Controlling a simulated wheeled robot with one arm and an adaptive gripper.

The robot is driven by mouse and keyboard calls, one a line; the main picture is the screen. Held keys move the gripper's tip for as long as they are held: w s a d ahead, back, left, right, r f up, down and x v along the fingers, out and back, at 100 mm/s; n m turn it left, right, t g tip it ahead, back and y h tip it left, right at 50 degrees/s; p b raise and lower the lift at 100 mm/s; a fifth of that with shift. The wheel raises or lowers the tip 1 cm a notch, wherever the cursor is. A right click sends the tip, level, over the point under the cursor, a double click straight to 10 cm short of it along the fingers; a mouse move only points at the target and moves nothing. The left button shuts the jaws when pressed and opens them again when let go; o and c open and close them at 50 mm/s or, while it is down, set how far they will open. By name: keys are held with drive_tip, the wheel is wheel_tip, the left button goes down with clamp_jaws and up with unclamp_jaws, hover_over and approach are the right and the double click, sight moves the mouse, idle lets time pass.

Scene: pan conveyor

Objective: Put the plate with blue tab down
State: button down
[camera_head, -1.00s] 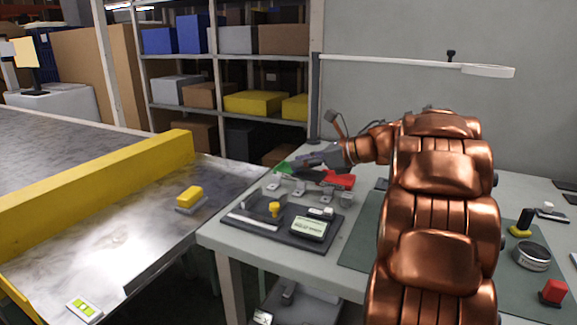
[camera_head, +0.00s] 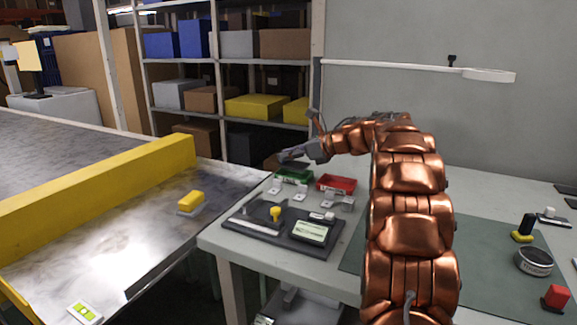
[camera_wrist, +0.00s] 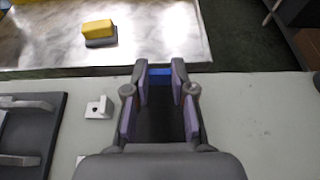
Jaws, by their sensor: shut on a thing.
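My gripper (camera_head: 290,155) is above the far left part of the white table, near the green tray, in the head view. In the wrist view my gripper (camera_wrist: 160,78) points toward the metal conveyor, with its fingers on both sides of a dark piece. A blue tab (camera_wrist: 160,71) shows between the fingertips, so the plate with the blue tab appears held. Most of the plate is hidden by the fingers, and it is too small to make out in the head view. The gap between the plate and the table cannot be told.
A green tray (camera_head: 294,177) and a red tray (camera_head: 336,183) stand at the back of the table. Several small metal pieces (camera_head: 300,194) lie in front of them, behind a dark fixture (camera_head: 262,237). The conveyor (camera_head: 150,230) at left carries a yellow-topped block (camera_head: 191,200). A green mat (camera_head: 430,245) lies right.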

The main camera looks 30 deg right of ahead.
sight(293, 163)
drive_tip(key=shift+w+f, duration=0.1)
drive_tip(key=shift+w, duration=0.1)
drive_tip(key=shift+f+b, duration=0.45)
drive_tip(key=shift+f, duration=1.25)
drive_tip(key=shift+f+b, duration=0.2)
drive_tip(key=shift+b, duration=0.1)
drive_tip(key=c, duration=1.2)
unclamp_jaws()
drive_tip(key=shift+r, duration=0.1)
drive_tip(key=shift+c, duration=0.2)
drive_tip(key=shift+r+p, duration=0.15)
drive_tip(key=shift+p, duration=0.2)
drive_tip(key=p+v, duration=0.1)
drive_tip(key=v, duration=1.1)
drive_tip(key=shift+s, duration=0.1)
